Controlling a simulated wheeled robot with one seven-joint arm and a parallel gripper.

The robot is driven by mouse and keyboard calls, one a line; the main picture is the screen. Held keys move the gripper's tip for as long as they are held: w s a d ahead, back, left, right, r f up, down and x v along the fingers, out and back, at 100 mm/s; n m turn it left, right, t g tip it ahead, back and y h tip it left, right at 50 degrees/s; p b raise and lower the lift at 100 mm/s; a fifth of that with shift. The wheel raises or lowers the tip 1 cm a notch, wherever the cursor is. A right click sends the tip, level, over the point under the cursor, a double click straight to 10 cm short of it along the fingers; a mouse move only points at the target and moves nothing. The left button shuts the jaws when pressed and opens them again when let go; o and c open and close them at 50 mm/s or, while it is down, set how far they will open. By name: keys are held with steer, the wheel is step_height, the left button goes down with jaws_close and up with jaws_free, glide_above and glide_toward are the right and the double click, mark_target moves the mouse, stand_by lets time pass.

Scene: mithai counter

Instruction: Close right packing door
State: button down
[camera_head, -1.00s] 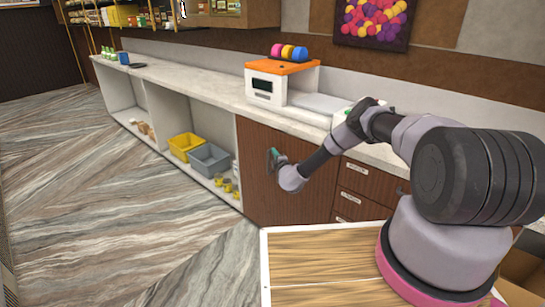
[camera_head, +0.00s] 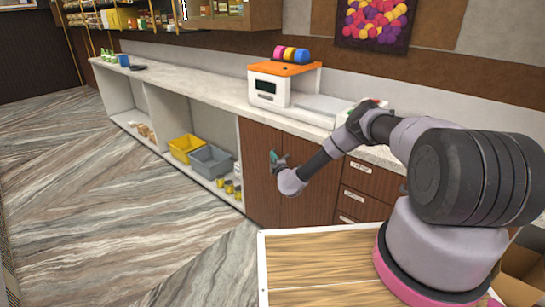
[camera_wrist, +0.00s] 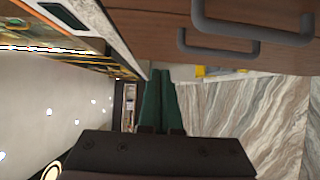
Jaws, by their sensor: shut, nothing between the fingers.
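The brown wooden packing doors are under the counter. The left door (camera_head: 257,165) and right door (camera_head: 318,202) meet at a thin vertical seam, and look about flush in the head view. My gripper (camera_head: 276,158) has green fingers and is in front of the doors, near the seam. In the wrist view, the gripper (camera_wrist: 160,76) has its fingers together with nothing between them. A brown wooden front (camera_wrist: 150,30) with two grey bar handles (camera_wrist: 225,32) is just beyond the fingertips. Whether the fingers touch it cannot be told.
Labelled drawers (camera_head: 366,178) are right of the doors. Open shelves to the left hold a yellow bin (camera_head: 183,145) and a grey bin (camera_head: 212,162). An orange-topped machine (camera_head: 285,78) stands on the counter (camera_head: 210,86). The floor at left is clear.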

steer(key=a+v, duration=0.2)
steer(key=v, duration=0.7)
steer(key=a+r+n+g+y, duration=0.1)
steer(key=a+r+n+y, duration=0.2)
steer(key=r+n+y, duration=0.5)
steer(key=a+r+n+g+y, duration=0.2)
steer(key=a+r+n+y, duration=0.15)
steer(key=r, duration=0.95)
steer(key=s+a+r+n+g+y, duration=0.1)
steer(key=s+a+r+n+g, duration=0.1)
steer(key=s+r+n+g, duration=0.5)
steer(key=s+a+r+n+g+y, duration=0.15)
steer(key=s+r+n+g, duration=0.3)
steer(key=r+n, duration=0.55)
steer(key=s+d+r+n+g+h, duration=0.25)
steer(key=s+r+n+h, duration=0.2)
steer(key=s, duration=0.25)
steer(key=s+d+r+n+g+h, duration=0.1)
steer(key=s+d+r+n+h, duration=0.25)
steer(key=s+n, duration=0.3)
steer(key=s+d+r+n+t+h, duration=0.3)
steer(key=s+d+r+n+h, duration=0.1)
steer(key=s+d, duration=0.4)
steer(key=s+d+r+n+t+h, duration=0.3)
steer(key=s+d, duration=0.5)
steer(key=d, duration=0.5)
step_height(320, 180, up, 2)
steer(key=shift+s+r+n+t+h, duration=0.2)
steer(key=shift+n+t+h, duration=0.2)
steer(key=shift+t, duration=0.3)
